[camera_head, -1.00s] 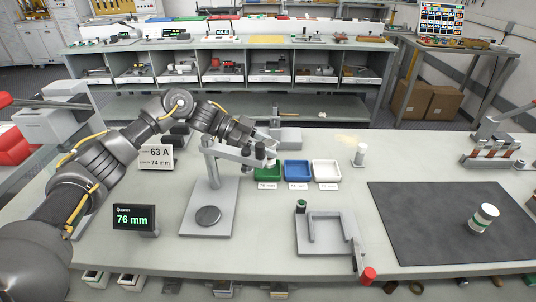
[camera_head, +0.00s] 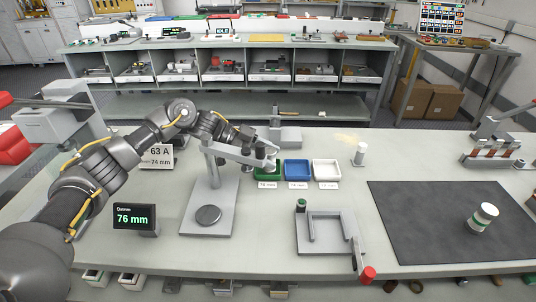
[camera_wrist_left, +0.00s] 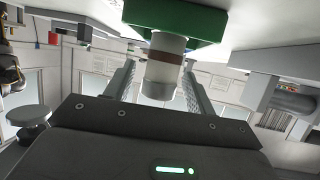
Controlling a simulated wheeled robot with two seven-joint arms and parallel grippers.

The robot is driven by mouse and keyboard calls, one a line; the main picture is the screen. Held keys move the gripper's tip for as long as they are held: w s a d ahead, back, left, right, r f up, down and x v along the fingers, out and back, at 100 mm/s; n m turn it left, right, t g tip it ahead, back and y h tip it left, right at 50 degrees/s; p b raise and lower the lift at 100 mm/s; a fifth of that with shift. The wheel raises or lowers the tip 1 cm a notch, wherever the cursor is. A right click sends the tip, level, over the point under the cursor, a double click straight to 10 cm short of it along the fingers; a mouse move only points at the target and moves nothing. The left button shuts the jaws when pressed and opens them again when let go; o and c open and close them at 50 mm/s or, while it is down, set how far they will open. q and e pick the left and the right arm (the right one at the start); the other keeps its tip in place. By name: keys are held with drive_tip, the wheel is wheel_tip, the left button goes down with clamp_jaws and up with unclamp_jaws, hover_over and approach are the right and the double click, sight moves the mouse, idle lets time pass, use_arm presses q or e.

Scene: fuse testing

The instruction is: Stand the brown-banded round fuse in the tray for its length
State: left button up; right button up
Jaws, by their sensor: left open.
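The brown-banded round fuse (camera_wrist_left: 165,58) is white with a metal end cap and shows in the left wrist view. Its far end is at the green tray (camera_wrist_left: 190,22) and seems to stand inside it; the base of the fuse is hidden. My left gripper (camera_wrist_left: 160,72) is open, with one finger on each side of the fuse. In the head view the left gripper (camera_head: 270,153) is just above the green tray (camera_head: 268,176), and little of the fuse can be made out there. My right gripper is not in view.
Blue (camera_head: 297,170) and white (camera_head: 326,171) trays stand right of the green one. The gauge stand (camera_head: 213,190) is close under my left arm. A display (camera_head: 136,218) reads 76 mm.

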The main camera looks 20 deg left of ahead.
use_arm(q)
drive_tip(key=shift+a+r, duration=0.15)
drive_tip(key=shift+r, duration=0.05)
drive_tip(key=b+v, duration=0.1)
drive_tip(key=v, duration=1)
drive_tip(key=shift+a+b, duration=0.35)
drive_tip(key=shift+b, duration=0.05)
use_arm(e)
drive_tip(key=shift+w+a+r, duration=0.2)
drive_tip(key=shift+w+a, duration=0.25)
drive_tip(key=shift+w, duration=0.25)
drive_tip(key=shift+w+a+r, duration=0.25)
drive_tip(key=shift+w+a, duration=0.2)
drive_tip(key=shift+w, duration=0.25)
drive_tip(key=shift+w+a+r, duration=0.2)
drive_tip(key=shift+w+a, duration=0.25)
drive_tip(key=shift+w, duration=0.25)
use_arm(q)
drive_tip(key=shift+s+r, duration=0.1)
